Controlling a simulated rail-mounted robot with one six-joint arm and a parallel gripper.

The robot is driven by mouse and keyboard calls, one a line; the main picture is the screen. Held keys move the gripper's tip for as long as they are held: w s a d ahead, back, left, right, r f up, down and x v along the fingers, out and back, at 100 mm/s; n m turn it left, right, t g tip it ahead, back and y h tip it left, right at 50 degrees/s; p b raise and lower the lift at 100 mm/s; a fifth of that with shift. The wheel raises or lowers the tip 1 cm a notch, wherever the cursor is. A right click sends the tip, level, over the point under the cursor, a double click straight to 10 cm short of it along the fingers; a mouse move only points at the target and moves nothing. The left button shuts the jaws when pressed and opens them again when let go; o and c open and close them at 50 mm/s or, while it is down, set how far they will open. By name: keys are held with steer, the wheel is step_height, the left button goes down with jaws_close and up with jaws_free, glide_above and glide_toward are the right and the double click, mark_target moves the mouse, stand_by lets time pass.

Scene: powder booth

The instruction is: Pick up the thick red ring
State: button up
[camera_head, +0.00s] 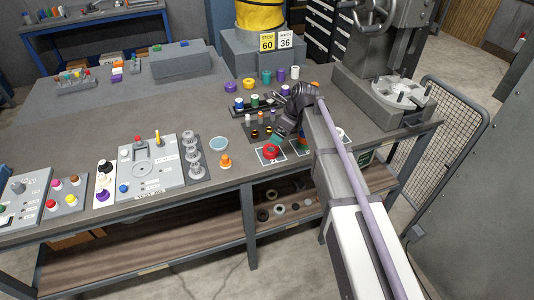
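A thick red ring (270,152) lies on a white-edged square mat (261,158) near the front edge of the grey table. My gripper (281,134) hangs just above and slightly to the right of the ring, with a small gap seeming to show between them. My arm comes in from the lower right. The fingers are small and dark in this view, so I cannot tell whether they are open. More white-edged squares lie to the right, partly hidden by my arm.
Left of the ring stand an orange piece (225,161) and a light-blue dish (219,144). Behind is a dark rack (258,134) with pegs and rings. A grey panel with knobs (153,167) is farther left. A press-like machine (384,85) stands right.

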steer(key=b, duration=0.4)
glide_above(272, 148)
steer(key=s+d, duration=0.2)
steer(key=f, duration=0.5)
steer(key=shift+s+a+f, duration=0.15)
steer(key=shift+s, duration=0.05)
steer(key=shift+a, duration=0.1)
steer(key=b+x, duration=0.4)
steer(key=b, duration=0.1)
steer(key=shift+f, duration=0.45)
steer(key=shift+w+a+f, duration=0.1)
steer(key=shift+r, duration=0.25)
steer(key=c, duration=1.2)
steer(key=shift+o, duration=0.2)
step_height(272, 148, up, 10)
steer(key=p, duration=1)
steer(key=shift+r+p, duration=0.25)
steer(key=shift+p, duration=0.15)
